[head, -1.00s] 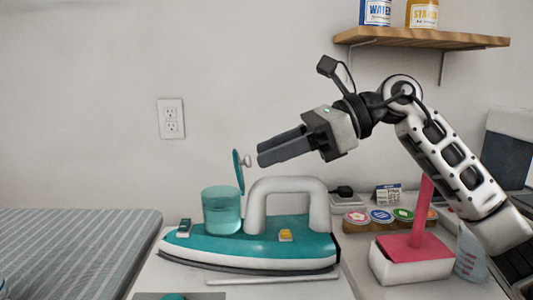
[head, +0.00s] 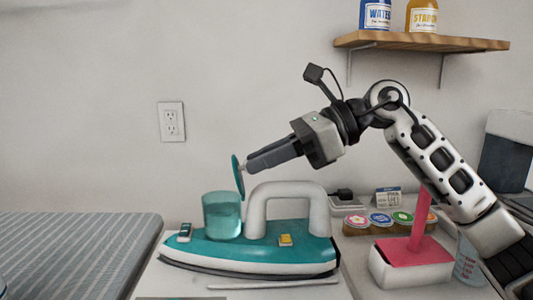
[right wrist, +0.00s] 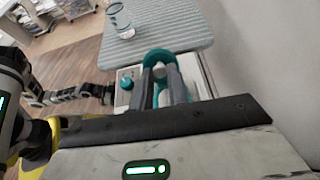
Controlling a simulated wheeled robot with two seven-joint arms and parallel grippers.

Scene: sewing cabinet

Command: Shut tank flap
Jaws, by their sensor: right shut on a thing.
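The teal iron (head: 250,250) stands on the white worktop with its clear teal water tank (head: 221,215) near the left end. The round tank flap (head: 237,175) stands nearly upright, open above the tank's right rim. My right gripper (head: 247,165) comes in from the right and is shut at the flap's knob, whose details its fingers mostly hide. In the right wrist view, the teal flap (right wrist: 158,55) shows beyond the fingertips (right wrist: 160,75), with the pale knob between them.
The iron's white handle (head: 258,215) arches close below my right gripper. A white box with a pink top (head: 412,258) and several round-lidded jars (head: 381,219) stand right. A shelf (head: 420,41) hangs above.

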